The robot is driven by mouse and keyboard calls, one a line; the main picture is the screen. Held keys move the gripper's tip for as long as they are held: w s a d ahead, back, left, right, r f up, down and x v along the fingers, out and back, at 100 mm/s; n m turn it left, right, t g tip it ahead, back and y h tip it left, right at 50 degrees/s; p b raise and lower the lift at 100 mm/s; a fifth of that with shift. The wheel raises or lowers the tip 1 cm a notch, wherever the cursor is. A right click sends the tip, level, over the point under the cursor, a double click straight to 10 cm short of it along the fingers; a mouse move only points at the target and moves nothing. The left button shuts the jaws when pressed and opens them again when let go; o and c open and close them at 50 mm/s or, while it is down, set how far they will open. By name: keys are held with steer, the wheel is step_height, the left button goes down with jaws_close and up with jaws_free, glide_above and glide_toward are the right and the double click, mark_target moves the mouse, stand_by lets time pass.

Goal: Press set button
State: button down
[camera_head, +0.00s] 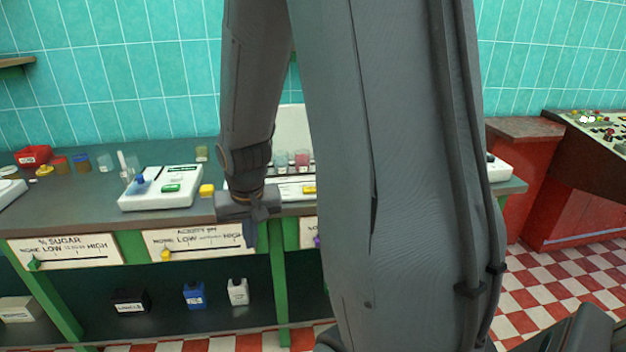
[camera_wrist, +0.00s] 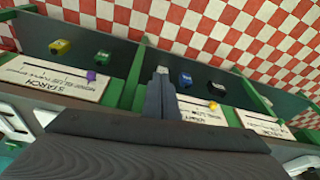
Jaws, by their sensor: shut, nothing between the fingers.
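My gripper (camera_head: 250,238) hangs in front of the counter's front edge, near the right end of the acidity panel (camera_head: 200,243). It points down, with its fingers closed together and nothing between them. The closed fingers (camera_wrist: 161,88) also show in the wrist view. No label reading "set" is legible. A white device (camera_head: 158,201) on the counter has a green button-like piece (camera_head: 171,188) and a small blue part. A second white device (camera_head: 297,190) is partly hidden behind my arm.
The sugar panel (camera_head: 65,250) and starch panel (camera_wrist: 55,79) have sliders. Bottles, including a blue one (camera_head: 194,295), stand on the lower shelf. My arm hides the middle.

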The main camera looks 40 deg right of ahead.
steer(key=w+d+r+m+t+h+p, duration=0.1)
steer(key=w+d+r+m+p, duration=0.2)
steer(key=d, duration=0.6)
steer(key=w+d+r+m+t+h+p, duration=0.1)
steer(key=w+d+r+m+t+p, duration=0.1)
steer(key=d, duration=0.8)
steer(key=w+d+r+m+t+h+p, duration=0.1)
steer(key=w+d+r+m+t+p, duration=0.1)
steer(key=w+d+p, duration=0.4)
steer(key=w+d+r+m, duration=0.1)
steer(key=d+m, duration=0.1)
steer(key=d, duration=0.2)
steer(key=shift+w+r+m, duration=0.35)
steer(key=shift+w+m, duration=0.05)
steer(key=shift+f, duration=0.1)
steer(key=b, duration=0.7)
glide_above(311, 191)
step_height(311, 191, down, 8)
steer(key=shift+d, duration=0.15)
steer(key=shift+f, duration=0.35)
steer(key=shift+f, duration=0.1)
steer(key=shift+f, duration=0.3)
